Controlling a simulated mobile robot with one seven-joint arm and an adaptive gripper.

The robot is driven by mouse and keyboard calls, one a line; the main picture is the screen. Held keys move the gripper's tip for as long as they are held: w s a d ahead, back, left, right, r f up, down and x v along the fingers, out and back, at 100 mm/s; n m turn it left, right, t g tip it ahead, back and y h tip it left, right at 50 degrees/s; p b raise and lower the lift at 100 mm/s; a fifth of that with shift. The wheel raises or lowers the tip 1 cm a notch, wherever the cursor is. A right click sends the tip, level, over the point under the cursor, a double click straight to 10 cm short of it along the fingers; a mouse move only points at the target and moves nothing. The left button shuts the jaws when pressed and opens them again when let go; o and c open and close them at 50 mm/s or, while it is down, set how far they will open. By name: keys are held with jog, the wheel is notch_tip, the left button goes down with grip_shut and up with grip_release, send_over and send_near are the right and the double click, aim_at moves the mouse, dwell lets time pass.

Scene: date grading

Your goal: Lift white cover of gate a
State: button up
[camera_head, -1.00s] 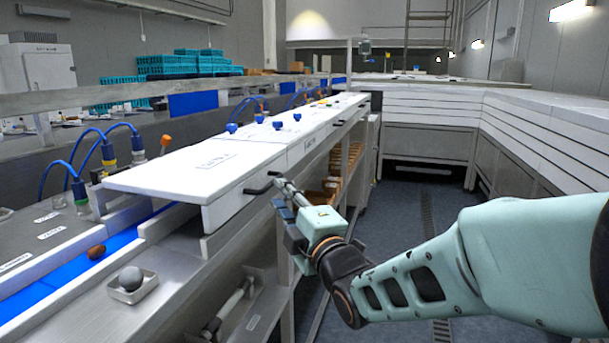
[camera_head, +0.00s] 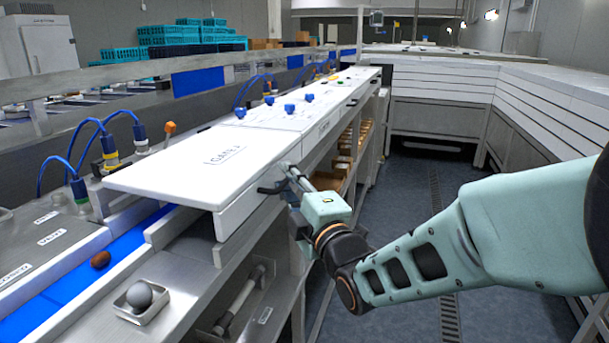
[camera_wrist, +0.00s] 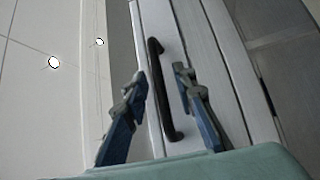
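The white cover (camera_head: 205,168) with lettering on top, partly legible as "GATE", lies flat and closed over the near part of the conveyor line. A black bar handle (camera_wrist: 166,105) is on its front side. In the head view my gripper (camera_head: 284,177) is at this handle and partly hides it. In the wrist view my gripper (camera_wrist: 158,80) is open, one finger on each side of the handle. Gaps show between the fingers and the bar, so the handle is not clamped.
A blue belt (camera_head: 75,277) with a brown date (camera_head: 100,260) runs out from under the cover. A small tray (camera_head: 130,308) holding a grey ball sits in front. More white covers with blue knobs (camera_head: 290,109) continue behind. The aisle floor (camera_head: 400,210) is clear on the right.

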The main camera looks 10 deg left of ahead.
grip_shut()
dwell(0.5)
